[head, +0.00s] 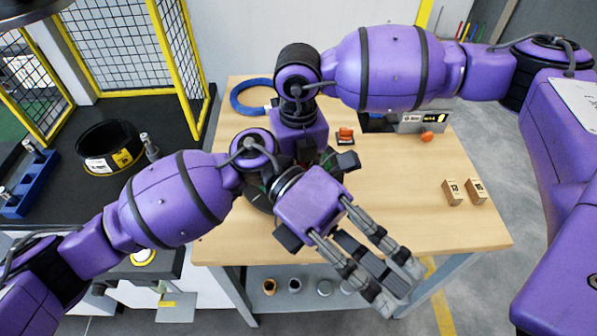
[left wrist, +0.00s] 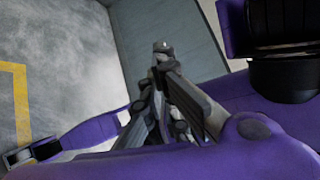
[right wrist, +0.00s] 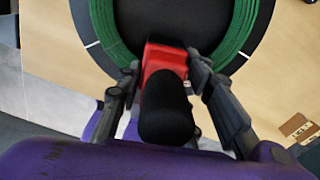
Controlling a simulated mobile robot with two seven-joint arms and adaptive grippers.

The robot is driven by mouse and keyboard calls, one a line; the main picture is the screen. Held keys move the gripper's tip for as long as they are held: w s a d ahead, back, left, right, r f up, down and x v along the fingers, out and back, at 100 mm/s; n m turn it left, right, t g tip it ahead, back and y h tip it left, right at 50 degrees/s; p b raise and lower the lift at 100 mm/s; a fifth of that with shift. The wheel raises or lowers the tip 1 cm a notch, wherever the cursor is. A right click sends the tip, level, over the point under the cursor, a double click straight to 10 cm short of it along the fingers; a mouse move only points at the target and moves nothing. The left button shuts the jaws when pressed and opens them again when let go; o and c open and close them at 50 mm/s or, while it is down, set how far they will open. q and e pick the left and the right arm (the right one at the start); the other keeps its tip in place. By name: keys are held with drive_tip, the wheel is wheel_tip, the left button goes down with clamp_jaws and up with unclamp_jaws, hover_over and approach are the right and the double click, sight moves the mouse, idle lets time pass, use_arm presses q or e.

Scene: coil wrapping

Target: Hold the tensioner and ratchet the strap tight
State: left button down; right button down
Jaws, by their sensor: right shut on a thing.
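A red tensioner (right wrist: 165,62) with a black handle (right wrist: 166,112) shows in the right wrist view. My right gripper (right wrist: 170,75) has its fingers on both sides of the red body and is shut on it. In the head view my left arm hides the tensioner and most of the coil. My left gripper (head: 396,288) points to the lower right, past the table's front edge. Its fingers come together in the left wrist view (left wrist: 162,55), with nothing seen held. I cannot make out the strap's run.
A yellow-framed mesh fence (head: 170,20) and a black coil (head: 97,143) are at left.

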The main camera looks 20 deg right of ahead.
use_arm(q)
drive_tip(key=w+a+r+m+t+y, duration=0.1)
drive_tip(key=w+r+m+t+y, duration=0.2)
drive_tip(key=w+t, duration=0.45)
drive_tip(key=w+a+r+m+t+y, duration=0.1)
drive_tip(key=w+a+m+t+y, duration=0.1)
drive_tip(key=w+t+y, duration=0.45)
drive_tip(key=shift+t+h, duration=0.4)
drive_tip(key=shift+h, duration=0.55)
drive_tip(key=shift+w+d+f, duration=0.1)
drive_tip(key=shift+w+f, duration=0.2)
drive_tip(key=shift+f, duration=1.05)
drive_tip(key=shift+w+d+f, duration=0.1)
drive_tip(key=shift+w+f, duration=0.25)
drive_tip(key=shift+f, duration=1.05)
drive_tip(key=shift+w+d+f, duration=0.1)
drive_tip(key=shift+w+f, duration=0.2)
drive_tip(key=shift+f, duration=1.05)
drive_tip(key=shift+f, duration=2.8)
drive_tip(key=shift+r, duration=2.85)
drive_tip(key=shift+f, duration=0.15)
